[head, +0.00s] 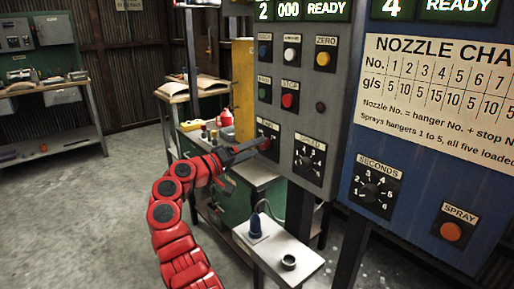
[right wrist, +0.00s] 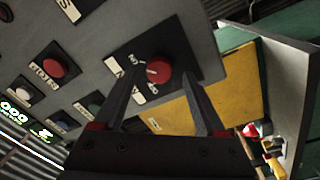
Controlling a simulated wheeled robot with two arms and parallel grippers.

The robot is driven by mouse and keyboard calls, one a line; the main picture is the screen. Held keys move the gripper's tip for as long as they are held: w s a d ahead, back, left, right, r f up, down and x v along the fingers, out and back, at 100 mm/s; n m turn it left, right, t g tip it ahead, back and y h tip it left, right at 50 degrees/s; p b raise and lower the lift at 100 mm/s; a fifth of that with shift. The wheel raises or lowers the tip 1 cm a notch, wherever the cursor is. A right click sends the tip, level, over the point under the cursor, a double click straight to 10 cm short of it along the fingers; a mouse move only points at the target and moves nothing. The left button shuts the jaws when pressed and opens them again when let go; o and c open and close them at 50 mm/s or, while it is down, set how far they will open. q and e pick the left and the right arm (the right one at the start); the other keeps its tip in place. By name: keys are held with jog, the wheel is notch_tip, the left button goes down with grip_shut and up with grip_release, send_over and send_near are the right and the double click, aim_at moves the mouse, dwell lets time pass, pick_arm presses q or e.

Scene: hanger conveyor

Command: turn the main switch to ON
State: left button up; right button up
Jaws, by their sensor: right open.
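The main switch is a round red knob on a black plate of the grey control panel. In the right wrist view the knob (right wrist: 159,71) has a pale pointer mark and small white lettering beside it, too small to read surely. In the head view the knob (head: 265,143) is partly covered by my right gripper (head: 258,147). My right gripper (right wrist: 163,77) is open, with one finger on each side of the knob in the right wrist view. I cannot tell whether the fingers touch it. My left gripper is not in view.
The grey panel (head: 319,112) also carries several buttons and a SPEED dial (head: 308,159). A blue panel (head: 424,193) with a SECONDS dial (head: 375,188) and orange SPRAY button (head: 451,231) stands at the right. A small shelf (head: 299,258) sits below. Open floor lies left.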

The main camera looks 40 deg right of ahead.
jog(key=s+a+f, duration=0.1)
jog(key=a, duration=1.5)
jog(key=shift+s+d, duration=0.1)
